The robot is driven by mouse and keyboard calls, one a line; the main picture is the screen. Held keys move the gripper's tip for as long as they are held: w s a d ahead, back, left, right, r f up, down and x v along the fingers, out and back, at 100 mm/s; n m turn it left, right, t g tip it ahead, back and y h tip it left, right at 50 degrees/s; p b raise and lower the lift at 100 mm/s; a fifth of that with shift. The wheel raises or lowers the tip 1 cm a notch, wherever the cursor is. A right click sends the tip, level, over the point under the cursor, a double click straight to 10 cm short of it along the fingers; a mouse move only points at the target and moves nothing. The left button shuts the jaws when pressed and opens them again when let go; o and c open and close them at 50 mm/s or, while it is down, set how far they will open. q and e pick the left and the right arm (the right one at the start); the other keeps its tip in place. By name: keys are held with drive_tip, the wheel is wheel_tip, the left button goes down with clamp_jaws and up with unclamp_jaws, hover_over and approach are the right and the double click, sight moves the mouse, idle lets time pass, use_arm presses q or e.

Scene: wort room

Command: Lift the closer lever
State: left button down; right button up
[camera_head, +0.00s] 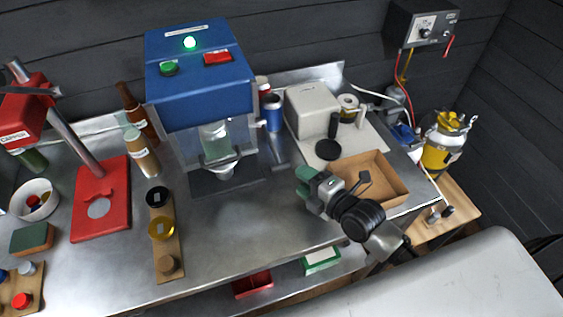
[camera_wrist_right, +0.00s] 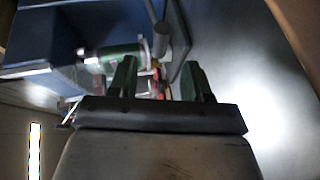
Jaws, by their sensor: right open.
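A beige machine (camera_head: 312,112) stands at the back right of the steel bench. It has an upright black handle (camera_head: 333,125) and a round black part (camera_head: 328,150) in front; I cannot tell for sure which part is the closer lever. A blue machine (camera_head: 200,85) stands left of it, with a lit green lamp. My right gripper (camera_head: 312,186) has green fingers, is open and empty, and hangs over the bench in front of the beige machine, apart from it. In the right wrist view its fingers (camera_wrist_right: 158,82) are spread. My left gripper is out of view.
A cardboard tray (camera_head: 375,180) lies right of my right gripper. A red capper (camera_head: 100,200), bottles (camera_head: 140,150) and a wooden strip with lids (camera_head: 166,240) stand left. A blue can (camera_head: 272,113) stands between the machines. The bench's middle front (camera_head: 230,225) is clear.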

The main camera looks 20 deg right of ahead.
sight(286, 169)
drive_tip(key=x, duration=0.4)
drive_tip(key=shift+w+p, duration=0.1)
drive_tip(key=shift+p, duration=0.2)
drive_tip(key=x, duration=0.4)
drive_tip(key=shift+f, duration=0.15)
drive_tip(key=shift+c, duration=0.3)
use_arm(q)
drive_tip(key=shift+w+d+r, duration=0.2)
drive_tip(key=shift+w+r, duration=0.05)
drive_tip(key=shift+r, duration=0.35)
use_arm(e)
clamp_jaws()
